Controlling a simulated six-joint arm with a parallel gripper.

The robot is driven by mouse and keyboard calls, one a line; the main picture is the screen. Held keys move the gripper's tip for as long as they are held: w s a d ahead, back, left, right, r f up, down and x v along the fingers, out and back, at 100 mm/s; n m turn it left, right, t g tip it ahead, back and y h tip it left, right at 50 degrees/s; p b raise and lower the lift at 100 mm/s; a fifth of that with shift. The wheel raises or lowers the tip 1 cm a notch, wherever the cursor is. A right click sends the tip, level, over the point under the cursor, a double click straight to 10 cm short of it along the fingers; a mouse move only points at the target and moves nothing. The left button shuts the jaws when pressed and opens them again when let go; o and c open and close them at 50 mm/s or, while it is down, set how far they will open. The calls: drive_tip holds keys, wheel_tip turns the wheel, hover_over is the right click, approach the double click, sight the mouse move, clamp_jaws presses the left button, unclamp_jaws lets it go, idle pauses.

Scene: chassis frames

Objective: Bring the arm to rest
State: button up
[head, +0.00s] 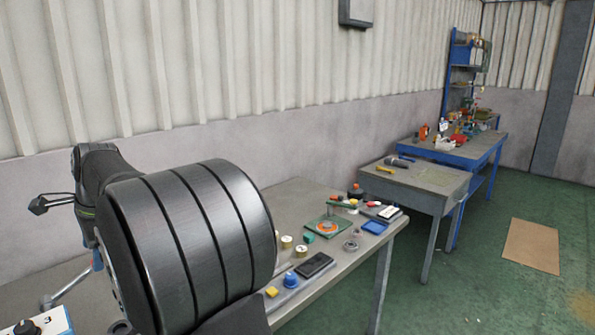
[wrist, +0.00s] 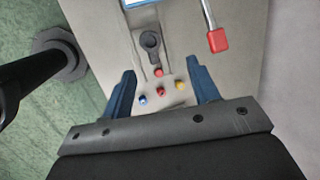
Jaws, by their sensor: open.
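My gripper (wrist: 161,78) shows in the wrist view as two blue fingers set wide apart. It is open and I see nothing held between them. Beyond the fingers is a pale surface with small red, blue and yellow knob-like pieces (wrist: 162,92); I cannot tell the distance to them. In the head view my dark arm fills the left foreground and hides part of the bench; I cannot make out the gripper fingers there.
A grey bench (head: 378,237) carries a black flat device (head: 315,265), a blue tray (head: 375,227) and small parts. A grey table (head: 437,178) and blue workbench (head: 465,152) stand farther right. A red-tipped lever (wrist: 218,41) rises beyond the fingers.

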drive_tip(key=s+a+r, duration=0.2)
drive_tip(key=s+a, duration=0.2)
drive_tip(key=s, duration=0.1)
drive_tip(key=shift+s+r, duration=0.2)
drive_tip(key=shift+d, duration=0.1)
